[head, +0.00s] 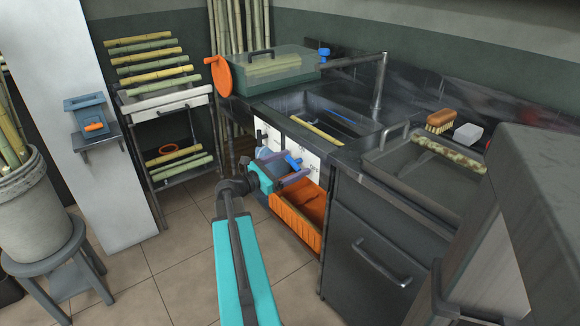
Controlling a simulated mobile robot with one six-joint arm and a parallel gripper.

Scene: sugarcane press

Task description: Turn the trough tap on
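A metal trough (350,137) is set in the dark counter, with a thin blue strip and a yellow cane piece in it. A tall metal spout (379,85) stands at its back right, and its arm reaches left to a blue knob (324,53). A blue lever (293,161) sits low at the front, by a white panel (300,146) under the trough. I cannot tell for sure which blue part is the tap handle. My gripper (288,167) is at the blue lever, its pale purple fingers apart. Whether they touch it is unclear.
An orange bin (298,212) stands under the trough, just below my gripper. A dark cabinet (370,250) is to the right. A glass-sided box (262,70) with an orange wheel (221,76) is behind left.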

